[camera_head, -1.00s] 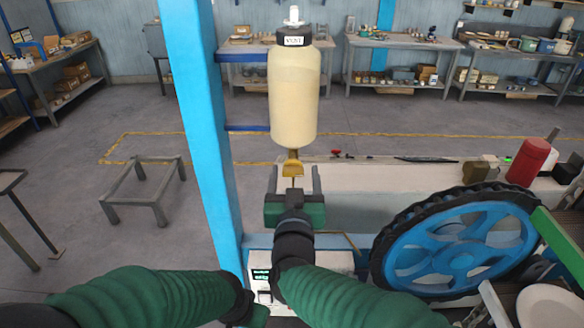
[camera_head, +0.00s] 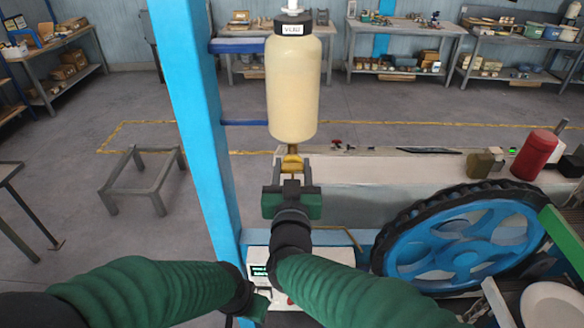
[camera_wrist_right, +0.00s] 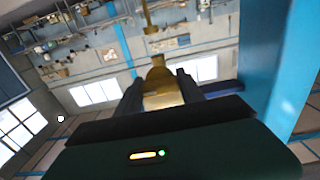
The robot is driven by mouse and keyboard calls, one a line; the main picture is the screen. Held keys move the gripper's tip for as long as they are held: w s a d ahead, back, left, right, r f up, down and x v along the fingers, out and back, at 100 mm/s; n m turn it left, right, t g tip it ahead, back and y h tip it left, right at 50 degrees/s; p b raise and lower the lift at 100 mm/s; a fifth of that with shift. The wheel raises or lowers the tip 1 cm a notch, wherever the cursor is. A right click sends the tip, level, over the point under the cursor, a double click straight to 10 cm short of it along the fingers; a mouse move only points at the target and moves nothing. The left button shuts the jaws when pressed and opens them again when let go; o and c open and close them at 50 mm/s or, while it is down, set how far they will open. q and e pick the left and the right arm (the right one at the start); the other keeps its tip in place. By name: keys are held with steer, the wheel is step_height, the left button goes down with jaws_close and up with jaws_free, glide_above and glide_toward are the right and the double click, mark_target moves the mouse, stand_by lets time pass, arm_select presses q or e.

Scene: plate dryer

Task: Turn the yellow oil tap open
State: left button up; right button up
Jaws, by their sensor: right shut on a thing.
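The yellow oil tap (camera_head: 291,161) hangs below the cream oil bottle (camera_head: 293,90), which has a black, labelled cap. My right gripper (camera_head: 291,168) reaches up to the tap from below, with its fingers on either side of it. In the right wrist view, the tap's brass-yellow body (camera_wrist_right: 160,88) sits between the two dark fingers (camera_wrist_right: 160,92), and the gripper is shut on it. The tap's exact turn angle is hard to tell. My left arm comes in from the lower left, and its gripper (camera_head: 257,305) is low near the white control box; its fingers are not clear.
A blue post (camera_head: 190,110) stands just left of the bottle. A large blue wheel with a black rim (camera_head: 465,240) is at the right, with a red cylinder (camera_head: 534,155) behind it. A white control box (camera_head: 325,257) is below my right gripper.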

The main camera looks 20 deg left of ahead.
steer(key=shift+s+a+f, duration=0.1)
steer(key=shift+a, duration=0.05)
steer(key=shift+f+m+b, duration=0.15)
steer(key=shift+m+b, duration=0.65)
steer(key=shift+b, duration=0.25)
steer(key=m+b, duration=0.6)
steer(key=b, duration=0.1)
steer(key=shift+f+m, duration=0.1)
steer(key=shift+m, duration=0.3)
steer(key=m+b, duration=0.4)
steer(key=m, duration=0.1)
steer(key=shift+b, duration=0.35)
steer(key=shift+m+b, duration=1.35)
steer(key=shift+m, duration=0.95)
steer(key=shift+f, duration=0.1)
steer(key=o, duration=1.1)
steer(key=shift+o, duration=1.3)
steer(key=shift+d, duration=0.2)
steer(key=shift+r, duration=0.25)
